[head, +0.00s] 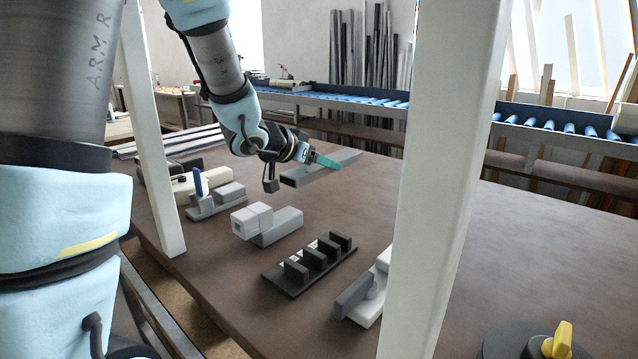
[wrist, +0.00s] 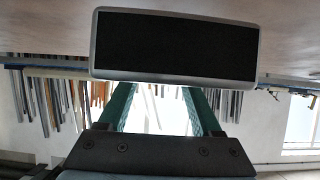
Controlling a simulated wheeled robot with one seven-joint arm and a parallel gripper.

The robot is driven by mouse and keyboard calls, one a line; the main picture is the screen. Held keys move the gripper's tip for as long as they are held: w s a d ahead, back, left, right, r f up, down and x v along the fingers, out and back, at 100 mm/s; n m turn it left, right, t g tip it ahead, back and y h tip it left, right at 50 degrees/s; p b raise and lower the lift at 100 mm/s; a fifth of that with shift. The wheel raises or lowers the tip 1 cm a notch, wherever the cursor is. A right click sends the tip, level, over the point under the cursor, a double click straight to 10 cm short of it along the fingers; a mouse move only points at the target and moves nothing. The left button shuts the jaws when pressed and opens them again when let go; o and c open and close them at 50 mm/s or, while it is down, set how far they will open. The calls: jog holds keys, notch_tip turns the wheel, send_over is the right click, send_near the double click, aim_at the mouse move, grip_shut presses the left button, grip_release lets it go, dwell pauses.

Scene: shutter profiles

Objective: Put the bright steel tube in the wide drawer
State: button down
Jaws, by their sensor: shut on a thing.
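My gripper (head: 326,161) is at the far side of the brown table in the head view, its green fingers shut on a grey steel tube (head: 300,176). The tube is a rectangular hollow profile. In the wrist view the tube (wrist: 175,77) shows its open end, with a bright rim and a dark inside, beyond the green fingers (wrist: 161,95). I cannot tell whether the tube touches the table. I cannot make out a wide drawer in either view.
The table (head: 530,240) bears a dark slotted rack (head: 290,288), a light grey block device (head: 262,224), a blue-handled clamp device (head: 215,203) and a white-and-grey device (head: 362,296). A yellow-knobbed dark disc (head: 530,343) is at the front right. White posts (head: 440,180) stand in front.

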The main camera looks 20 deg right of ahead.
aim_at(321, 191)
jog(key=shift+f, duration=2.3)
jog(key=shift+f, duration=0.2)
jog(key=shift+c, duration=0.3)
grip_release()
